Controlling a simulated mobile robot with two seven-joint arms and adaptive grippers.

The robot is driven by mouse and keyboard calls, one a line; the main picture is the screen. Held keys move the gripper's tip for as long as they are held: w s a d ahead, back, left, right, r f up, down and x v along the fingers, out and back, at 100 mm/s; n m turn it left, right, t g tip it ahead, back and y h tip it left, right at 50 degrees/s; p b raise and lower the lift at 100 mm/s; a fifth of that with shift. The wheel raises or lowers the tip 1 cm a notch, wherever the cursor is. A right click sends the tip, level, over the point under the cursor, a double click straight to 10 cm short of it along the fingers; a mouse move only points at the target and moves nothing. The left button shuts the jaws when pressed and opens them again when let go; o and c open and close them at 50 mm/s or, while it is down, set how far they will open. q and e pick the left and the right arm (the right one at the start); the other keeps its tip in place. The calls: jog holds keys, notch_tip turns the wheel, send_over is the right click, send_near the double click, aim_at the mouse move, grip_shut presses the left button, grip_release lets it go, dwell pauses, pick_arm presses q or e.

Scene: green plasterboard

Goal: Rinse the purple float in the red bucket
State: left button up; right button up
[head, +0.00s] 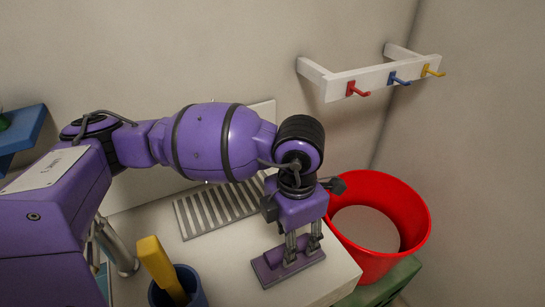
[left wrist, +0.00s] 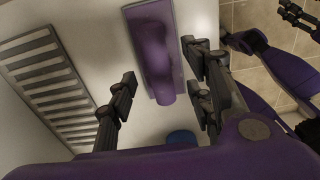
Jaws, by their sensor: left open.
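The purple float (head: 270,272) lies on the white worktop near its front right corner. It is a flat board with a rounded purple handle on top. My left gripper (head: 303,252) is directly above it, pointing down. In the left wrist view the float (left wrist: 133,30) shows between the spread fingers of the open gripper (left wrist: 160,75); I cannot tell whether the fingers touch it. The red bucket (head: 420,240) stands to the right of the worktop, and a pale grey surface shows inside it. What looks like my right gripper (left wrist: 296,16) is at the top right edge of the left wrist view.
A grey slatted grate (head: 215,212) lies behind the float, also in the left wrist view (left wrist: 50,85). A blue cup (head: 192,288) holds a yellow-handled tool (head: 158,265). A white rack (head: 375,80) with coloured hooks is on the wall. A green support (head: 390,285) is beneath the bucket.

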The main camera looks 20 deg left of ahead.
pick_arm(q)
notch_tip(320, 180, down, 4)
jog(key=shift+a+r, duration=0.1)
jog(key=shift+r, duration=0.15)
jog(key=shift+f, duration=0.1)
jog(key=shift+w, duration=0.1)
jog(key=c, duration=0.5)
grip_shut()
pick_arm(e)
jog(key=shift+w+a+r, duration=0.2)
jog(key=shift+w+r, duration=0.35)
jog(key=shift+w, duration=0.35)
